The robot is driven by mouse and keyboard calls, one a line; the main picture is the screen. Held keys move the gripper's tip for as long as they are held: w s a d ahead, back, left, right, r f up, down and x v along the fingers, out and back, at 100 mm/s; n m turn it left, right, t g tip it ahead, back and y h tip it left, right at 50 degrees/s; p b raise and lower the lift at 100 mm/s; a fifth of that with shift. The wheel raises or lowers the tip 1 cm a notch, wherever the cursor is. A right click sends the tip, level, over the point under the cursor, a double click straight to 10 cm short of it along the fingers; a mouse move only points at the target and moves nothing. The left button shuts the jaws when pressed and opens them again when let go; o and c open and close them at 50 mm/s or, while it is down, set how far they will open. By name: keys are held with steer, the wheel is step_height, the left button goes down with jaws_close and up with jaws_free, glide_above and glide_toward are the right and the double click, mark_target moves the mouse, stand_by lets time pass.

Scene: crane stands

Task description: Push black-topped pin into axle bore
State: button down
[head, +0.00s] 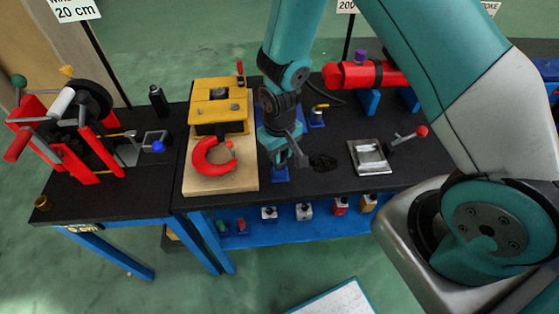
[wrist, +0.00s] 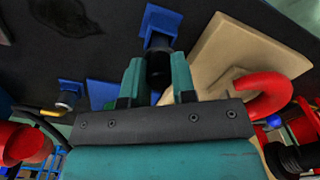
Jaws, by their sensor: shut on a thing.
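My gripper (head: 283,160) points down at the front middle of the black table, just right of the wooden board. In the wrist view my gripper (wrist: 157,63) has its teal fingers on both sides of a black cylindrical top, the black-topped pin (wrist: 158,72), and is shut on it. A blue holder (wrist: 161,24) lies right beyond the pin; it shows below the gripper in the head view (head: 281,175). I cannot tell whether the pin's lower end sits in the holder. The axle bore cannot be made out in either view.
The wooden board (head: 221,188) carries a yellow block (head: 218,98) and a red hook (head: 203,160). A red-framed winch (head: 85,150) stands far left. A metal plate (head: 371,158) with a red-knobbed lever and a red cylinder (head: 360,75) lie to the right.

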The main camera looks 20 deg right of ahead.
steer(key=shift+r+p, duration=2.5)
steer(key=shift+r, duration=0.75)
